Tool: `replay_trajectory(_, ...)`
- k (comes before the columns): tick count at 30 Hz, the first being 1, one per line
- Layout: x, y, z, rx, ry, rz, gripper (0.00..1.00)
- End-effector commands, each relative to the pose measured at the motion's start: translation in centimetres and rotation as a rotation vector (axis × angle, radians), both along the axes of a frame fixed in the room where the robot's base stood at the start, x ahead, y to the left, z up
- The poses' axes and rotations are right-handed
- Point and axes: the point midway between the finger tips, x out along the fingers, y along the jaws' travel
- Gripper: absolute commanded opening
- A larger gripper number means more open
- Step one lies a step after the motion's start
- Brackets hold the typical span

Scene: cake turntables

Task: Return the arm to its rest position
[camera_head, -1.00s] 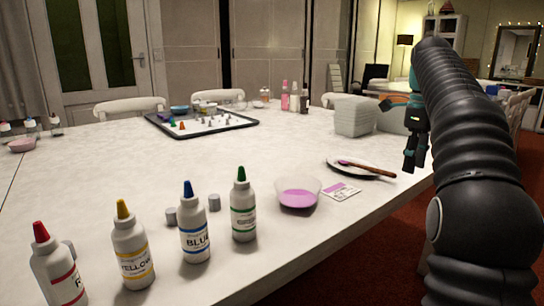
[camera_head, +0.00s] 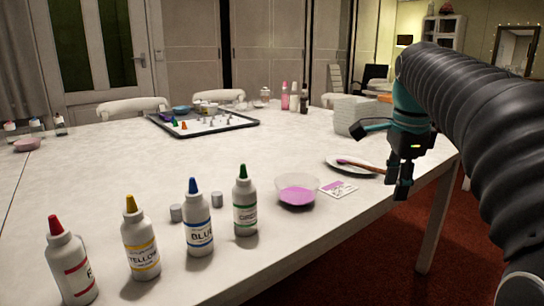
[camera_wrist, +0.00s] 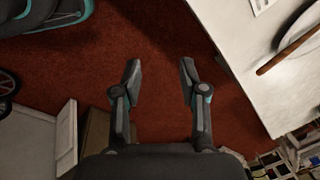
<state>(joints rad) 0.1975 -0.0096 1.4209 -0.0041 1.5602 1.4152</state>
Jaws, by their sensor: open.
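My gripper (camera_head: 399,188) hangs at the right edge of the white table in the head view, with the fingers pointing down. In the wrist view my gripper (camera_wrist: 158,75) has its two fingers spread apart with nothing between them, above the red carpet (camera_wrist: 165,35). The table edge (camera_wrist: 235,75) lies to the right of the fingers there. My black, ribbed arm fills the right of the head view and hides part of the room behind it.
A plate (camera_head: 340,167) with a brown-handled brush (camera_head: 362,166) lies just left of my gripper. A bowl of purple liquid (camera_head: 297,192), a card (camera_head: 338,188) and several color bottles (camera_head: 198,220) stand nearer. A white stack (camera_head: 352,116) stands behind. Red carpet (camera_head: 465,245) lies right of the table.

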Motion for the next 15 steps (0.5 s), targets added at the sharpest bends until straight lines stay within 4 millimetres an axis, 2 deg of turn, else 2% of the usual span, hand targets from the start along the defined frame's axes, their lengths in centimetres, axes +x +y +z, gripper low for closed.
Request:
replay_trajectory(1,-1.5,0.9,-0.3,-0.017,-0.017,0.093,0.42)
replay_trajectory(8,-7.3,4.2,-4.0,-0.128,-0.094,0.553,0.42)
replay_trajectory(15,-13.7,6.9,-9.6,-0.278,-0.164,1.024,0.42)
